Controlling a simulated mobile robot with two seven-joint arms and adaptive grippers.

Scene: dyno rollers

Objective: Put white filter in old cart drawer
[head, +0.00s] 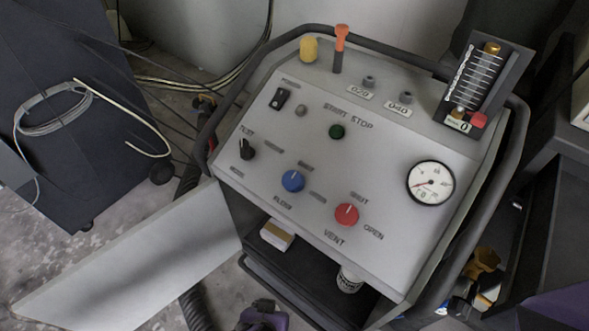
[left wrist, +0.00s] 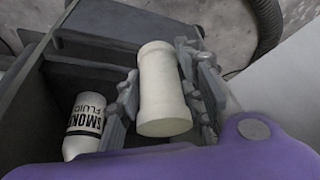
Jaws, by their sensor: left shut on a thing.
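The white filter (left wrist: 160,82) is a cream-white cylinder with a wider end. My left gripper (left wrist: 163,88) is shut on it, with one grey finger on either side. In the left wrist view the filter is in front of a dark open tray or drawer (left wrist: 125,20); I cannot tell whether it is inside or above it. The old cart (head: 300,165) is in the head view, with a dark shelf or drawer (head: 315,282) under its panel. A purple part of my left arm (head: 262,316) shows at the bottom edge there.
A smoke fluid bottle (left wrist: 86,125) is in the dark compartment, also visible in the head view (head: 350,279). A small white-and-yellow box (head: 277,235) lies under the panel. A pale door (head: 140,262) stands open at left. A black hose (left wrist: 268,25) passes nearby.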

